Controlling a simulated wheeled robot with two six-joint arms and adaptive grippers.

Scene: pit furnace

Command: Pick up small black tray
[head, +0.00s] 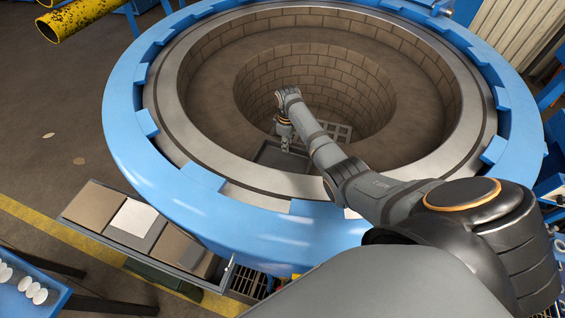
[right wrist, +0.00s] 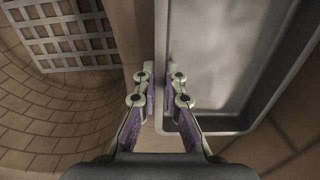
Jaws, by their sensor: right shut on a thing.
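The small black tray (head: 272,157) is inside the round pit, near its front edge, and looks dark grey with raised walls. It fills the right side of the right wrist view (right wrist: 225,60). My right gripper (head: 285,146) comes down into the pit at the tray's edge. My left gripper is not in view.
The blue-rimmed furnace (head: 150,180) surrounds the brick-lined pit. A metal grate (head: 338,130) lies beside the tray in the pit. A shelf with flat panels (head: 130,218) stands at the front left. Yellow pipes (head: 75,15) lie at the upper left.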

